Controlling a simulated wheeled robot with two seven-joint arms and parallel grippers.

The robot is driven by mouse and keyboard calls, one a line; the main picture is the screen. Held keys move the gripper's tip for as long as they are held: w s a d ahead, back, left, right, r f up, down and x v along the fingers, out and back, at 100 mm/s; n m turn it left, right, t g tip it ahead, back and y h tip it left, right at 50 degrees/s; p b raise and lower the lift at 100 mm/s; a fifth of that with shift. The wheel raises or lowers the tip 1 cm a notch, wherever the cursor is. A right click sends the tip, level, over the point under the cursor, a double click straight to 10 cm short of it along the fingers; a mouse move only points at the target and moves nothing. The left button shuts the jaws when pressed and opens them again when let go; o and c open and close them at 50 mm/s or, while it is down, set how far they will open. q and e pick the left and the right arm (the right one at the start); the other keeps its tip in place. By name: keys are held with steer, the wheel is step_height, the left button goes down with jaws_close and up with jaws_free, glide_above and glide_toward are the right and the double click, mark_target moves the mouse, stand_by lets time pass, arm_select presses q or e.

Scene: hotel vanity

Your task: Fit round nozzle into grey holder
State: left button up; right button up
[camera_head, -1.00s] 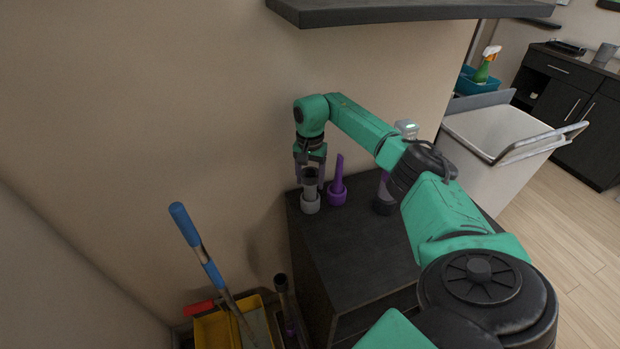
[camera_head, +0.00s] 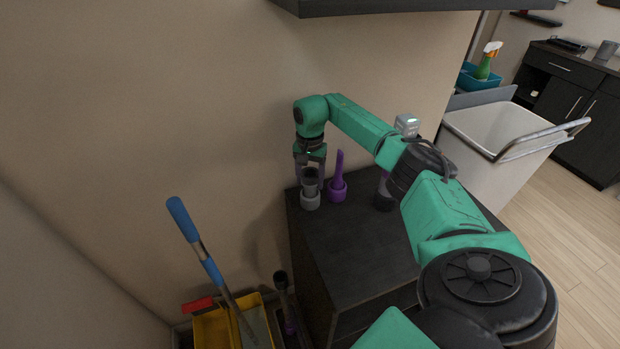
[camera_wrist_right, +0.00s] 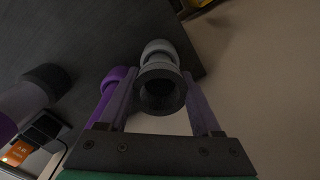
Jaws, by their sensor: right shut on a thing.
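The round nozzle (camera_head: 310,174) is dark with a wide open mouth and stands roughly upright above the grey holder (camera_head: 310,202) on the dark cabinet top. My right gripper (camera_head: 311,180) points down with its fingers on either side of the nozzle, shut on it. In the right wrist view the nozzle's dark ring (camera_wrist_right: 161,90) lies between the fingertips, in line with the grey holder (camera_wrist_right: 157,48) behind it. The nozzle's lower end meets or overlaps the holder in view; I cannot tell how deep it sits. My left gripper is not in view.
A purple holder with a purple nozzle (camera_head: 338,185) stands close to the right of the grey holder. A dark-based device (camera_head: 384,196) is farther right, partly behind my arm. The cabinet top (camera_head: 350,240) is clear in front. A yellow bucket (camera_head: 212,330) stands lower left.

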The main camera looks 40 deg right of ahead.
steer(key=shift+f, duration=0.25)
steer(key=o, duration=1.5)
steer(key=shift+c, duration=0.2)
step_height(320, 180, up, 14)
steer(key=b, duration=0.2)
steer(key=shift+r+b, duration=0.25)
steer(key=shift+b, duration=0.1)
steer(key=shift+f, duration=0.15)
